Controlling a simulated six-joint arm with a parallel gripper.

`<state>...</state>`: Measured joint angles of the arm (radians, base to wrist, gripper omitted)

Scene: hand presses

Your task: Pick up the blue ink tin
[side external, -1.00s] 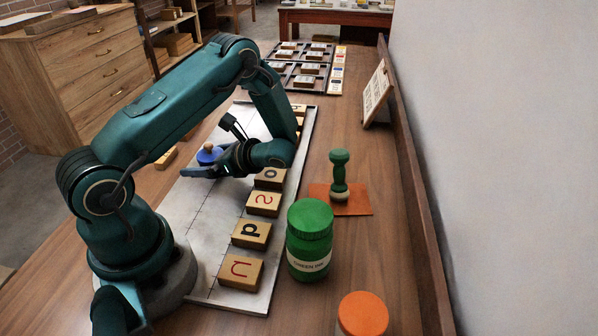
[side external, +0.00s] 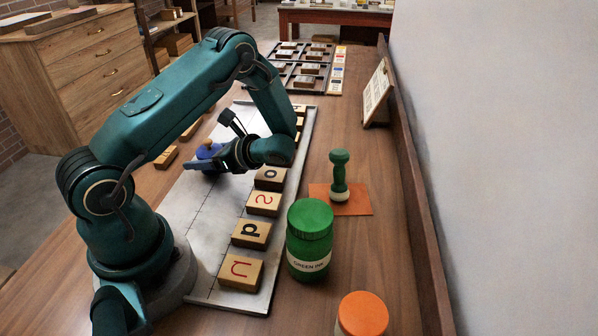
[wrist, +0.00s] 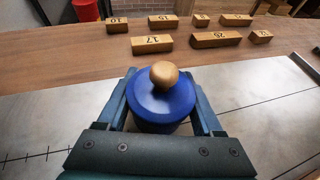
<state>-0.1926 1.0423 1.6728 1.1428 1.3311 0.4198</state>
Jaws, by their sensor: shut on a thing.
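The blue ink tin (wrist: 160,103) has a round blue lid with a wooden knob and stands between the fingers of my gripper (wrist: 162,95) in the wrist view. The fingers are shut on its sides. In the side view, the tin (side external: 208,151) shows above my gripper (side external: 205,165), partly hidden behind it, over the pale metal plate. I cannot tell whether its base touches the plate.
Letter blocks (side external: 240,272) line the right edge of the metal plate (side external: 205,240). A green ink jar (side external: 309,240), an orange-lidded jar (side external: 362,315) and a green-handled stamp (side external: 339,175) stand to the right. Numbered wooden blocks (wrist: 152,44) lie beyond the plate.

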